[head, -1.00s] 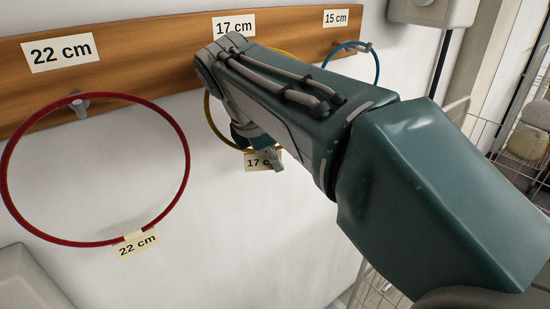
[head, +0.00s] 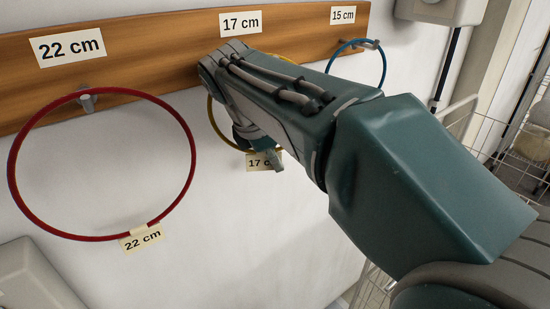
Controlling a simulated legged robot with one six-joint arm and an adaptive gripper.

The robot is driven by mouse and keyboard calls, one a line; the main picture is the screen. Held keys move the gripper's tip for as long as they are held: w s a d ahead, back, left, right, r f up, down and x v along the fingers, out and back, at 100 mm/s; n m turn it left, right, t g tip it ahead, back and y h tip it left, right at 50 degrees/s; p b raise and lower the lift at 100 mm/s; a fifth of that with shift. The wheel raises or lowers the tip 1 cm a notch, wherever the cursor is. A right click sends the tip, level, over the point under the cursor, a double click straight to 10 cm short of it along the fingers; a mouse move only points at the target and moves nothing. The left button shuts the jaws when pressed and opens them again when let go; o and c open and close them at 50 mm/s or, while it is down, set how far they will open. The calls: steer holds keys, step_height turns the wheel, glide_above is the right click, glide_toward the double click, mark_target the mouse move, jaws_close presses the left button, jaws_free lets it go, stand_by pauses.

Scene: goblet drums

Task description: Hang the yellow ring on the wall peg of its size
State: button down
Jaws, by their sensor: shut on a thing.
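The yellow ring (head: 213,121) hangs in front of the wall below the 17 cm label (head: 240,22), its own 17 cm tag (head: 259,162) at its bottom. My arm covers most of the ring. My gripper (head: 268,161) shows only in part at the ring's lower edge, by the tag, and is shut on the ring. The peg under the 17 cm label is hidden behind my arm, so I cannot tell whether the ring is around it. The wooden board (head: 160,50) carries the labels and pegs.
A red ring (head: 192,160) tagged 22 cm hangs on the left peg (head: 88,102). A blue ring (head: 384,70) hangs on the right peg (head: 372,44) under the 15 cm label (head: 342,15). A wire basket (head: 490,150) stands at the right. A pale box (head: 35,280) is at lower left.

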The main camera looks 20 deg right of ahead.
steer(key=c, duration=0.6)
jaws_free()
steer(key=v, duration=1.2)
steer(key=s+d+f+m+t+y, duration=0.2)
steer(key=s+f+m, duration=0.5)
steer(key=f, duration=0.4)
steer(key=s+d+f+m+t+y, duration=0.1)
steer(key=s+d+f+m+y, duration=0.1)
steer(key=s+f+m, duration=0.5)
step_height(320, 180, down, 5)
steer(key=shift+s+r+m+t, duration=0.25)
steer(key=shift+m+t, duration=0.15)
steer(key=shift+m, duration=0.6)
